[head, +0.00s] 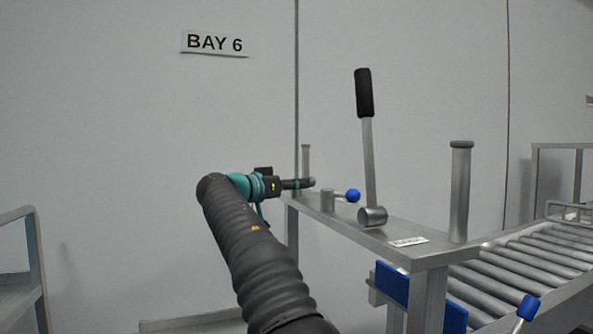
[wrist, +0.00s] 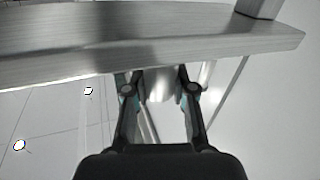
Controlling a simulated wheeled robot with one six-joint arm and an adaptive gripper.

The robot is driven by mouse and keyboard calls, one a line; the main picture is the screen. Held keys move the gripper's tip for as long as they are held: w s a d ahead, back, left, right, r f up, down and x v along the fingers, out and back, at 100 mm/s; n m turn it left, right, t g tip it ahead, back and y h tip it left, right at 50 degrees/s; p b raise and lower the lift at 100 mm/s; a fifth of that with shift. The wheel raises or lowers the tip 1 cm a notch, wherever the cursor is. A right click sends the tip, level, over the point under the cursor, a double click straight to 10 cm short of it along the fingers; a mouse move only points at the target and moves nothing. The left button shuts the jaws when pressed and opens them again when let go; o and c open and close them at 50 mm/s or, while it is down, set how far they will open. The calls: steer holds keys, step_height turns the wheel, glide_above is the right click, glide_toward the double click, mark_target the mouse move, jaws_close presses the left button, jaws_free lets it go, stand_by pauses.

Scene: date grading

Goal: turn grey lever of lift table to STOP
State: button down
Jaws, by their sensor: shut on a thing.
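My gripper (head: 296,183) reaches in from the left at the far end of a metal bench-like frame (head: 335,222). In the head view a rounded grey end (head: 310,182) shows at its fingertips. In the wrist view the fingers (wrist: 160,80) are either side of a smooth grey metal piece (wrist: 160,90), shut on it. It looks like the grey lever, but most of it is hidden by the fingers and the frame's edge. No STOP mark can be read; a small white label (head: 408,241) on the frame is too small to read.
A blue-knobbed lever (head: 347,195) stands close right of my gripper. A roller conveyor (head: 535,262) runs at right. A BAY 6 sign (head: 215,43) hangs on the wall.

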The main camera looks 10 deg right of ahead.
steer(key=shift+r+m+g+h+p, duration=0.15)
steer(key=shift+m+g+h+p, duration=0.3)
steer(key=shift+m+g+p, duration=0.6)
steer(key=shift+r+m+g+h+p, duration=0.1)
steer(key=shift+m+g+h+p, duration=0.35)
steer(key=shift+p, duration=1.1)
steer(key=shift+f+g, duration=0.1)
steer(key=shift+g, duration=0.5)
steer(key=shift+f+p, duration=0.15)
steer(key=shift+p, duration=0.35)
steer(key=c, duration=1.2)
jaws_free()
steer(key=shift+d, duration=0.1)
steer(key=v, duration=0.7)
steer(key=shift+a, duration=0.3)
